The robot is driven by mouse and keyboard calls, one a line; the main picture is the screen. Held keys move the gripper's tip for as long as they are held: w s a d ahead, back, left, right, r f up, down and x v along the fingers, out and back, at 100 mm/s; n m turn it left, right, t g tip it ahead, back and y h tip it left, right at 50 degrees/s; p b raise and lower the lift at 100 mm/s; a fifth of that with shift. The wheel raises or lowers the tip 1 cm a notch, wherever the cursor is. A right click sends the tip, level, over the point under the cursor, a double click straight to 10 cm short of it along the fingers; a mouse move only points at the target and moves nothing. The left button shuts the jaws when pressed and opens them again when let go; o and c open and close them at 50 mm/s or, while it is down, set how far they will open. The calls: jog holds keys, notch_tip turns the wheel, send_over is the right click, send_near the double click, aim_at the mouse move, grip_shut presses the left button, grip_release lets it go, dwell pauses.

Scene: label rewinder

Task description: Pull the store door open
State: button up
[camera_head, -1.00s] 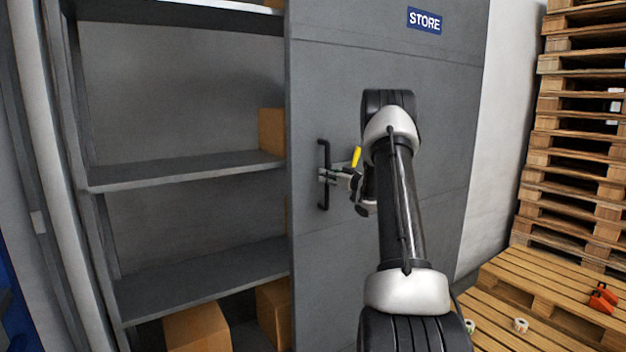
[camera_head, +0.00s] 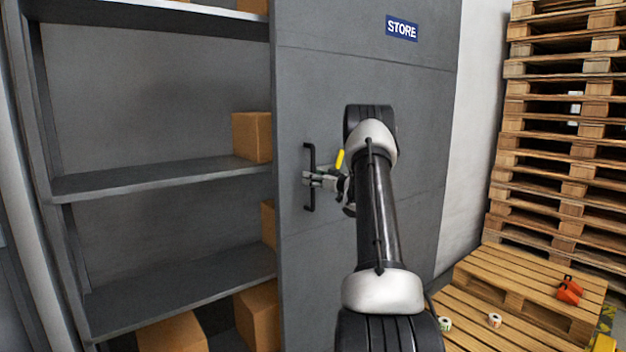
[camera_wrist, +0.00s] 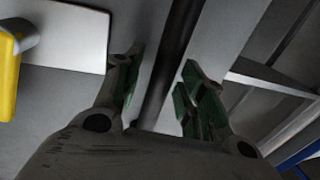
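The grey store door (camera_head: 345,80) carries a blue STORE sign (camera_head: 402,28) and stands partly open, with open shelving showing to its left. A black upright bar handle (camera_head: 309,150) sits near the door's left edge. My gripper (camera_head: 312,179) is at the middle of the handle, reaching in from the right. In the wrist view the dark handle bar (camera_wrist: 178,40) runs between the two green-padded fingers (camera_wrist: 158,92).
Shelving (camera_head: 150,180) with cardboard boxes (camera_head: 252,136) stands left of the door. A tall pallet stack (camera_head: 555,130) is at the right, with a low pallet pile (camera_head: 520,285) in front holding small items. A pale wall strip lies between door and stack.

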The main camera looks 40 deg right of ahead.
jog(key=s+d, duration=0.2)
jog(key=s, duration=0.9)
jog(key=shift+s+d, duration=0.15)
jog(key=shift+s, duration=0.2)
